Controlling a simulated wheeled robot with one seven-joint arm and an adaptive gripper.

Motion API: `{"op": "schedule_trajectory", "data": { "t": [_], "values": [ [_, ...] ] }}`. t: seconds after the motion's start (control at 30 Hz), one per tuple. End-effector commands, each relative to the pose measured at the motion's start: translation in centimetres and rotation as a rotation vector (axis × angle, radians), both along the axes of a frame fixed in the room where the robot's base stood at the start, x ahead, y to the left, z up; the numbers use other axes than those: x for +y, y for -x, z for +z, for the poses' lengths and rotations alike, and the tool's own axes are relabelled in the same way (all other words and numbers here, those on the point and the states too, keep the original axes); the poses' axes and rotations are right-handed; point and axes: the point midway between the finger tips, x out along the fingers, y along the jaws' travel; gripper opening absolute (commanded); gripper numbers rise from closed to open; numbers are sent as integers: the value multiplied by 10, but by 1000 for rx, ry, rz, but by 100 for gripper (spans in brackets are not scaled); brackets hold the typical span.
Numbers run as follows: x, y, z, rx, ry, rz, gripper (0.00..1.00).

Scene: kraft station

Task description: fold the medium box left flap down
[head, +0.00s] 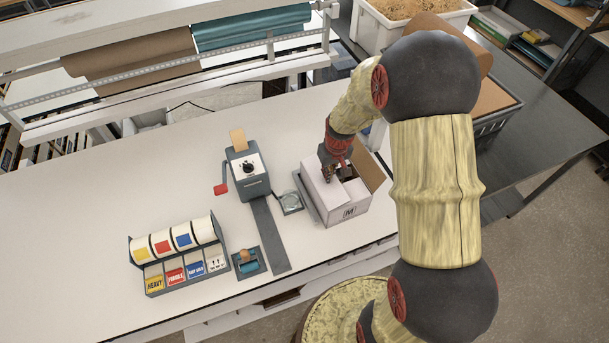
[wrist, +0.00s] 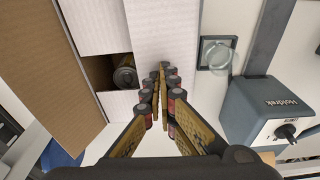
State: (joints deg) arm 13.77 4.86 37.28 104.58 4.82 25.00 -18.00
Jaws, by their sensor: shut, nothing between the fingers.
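The medium box (head: 349,212), white outside with an "M" label, stands on the table under my gripper. Its left flap (head: 316,185) looks folded over the top, white side up; in the wrist view it is a long white strip (wrist: 165,32). My gripper (head: 329,172) is shut and empty, its fingertips (wrist: 163,78) over or on this flap; contact cannot be told. The right flap (wrist: 50,75) stands open, brown side showing. Two white end flaps (wrist: 105,25) lie folded in. Between them, a gap shows a dark can-like item (wrist: 125,76) inside.
A grey dispenser labelled Holdrek (wrist: 265,110) and a small square tray with a clear round item (wrist: 217,54) stand beside the box's left side. A label-roll rack (head: 178,250) is further left. A grey crate (head: 492,118) is behind my arm. The left tabletop is clear.

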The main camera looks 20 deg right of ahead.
Motion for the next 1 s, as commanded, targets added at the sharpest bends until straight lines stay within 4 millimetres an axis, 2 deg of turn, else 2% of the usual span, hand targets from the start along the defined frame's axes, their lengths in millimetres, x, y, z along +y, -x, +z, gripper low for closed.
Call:
{"op": "schedule_trajectory", "data": {
  "t": [0.67, 1.0],
  "values": [
    [0, 0, -10, 0, 0, 0, 0],
    [0, 0, -8, 0, 0, 0, 0]
  ]
}}
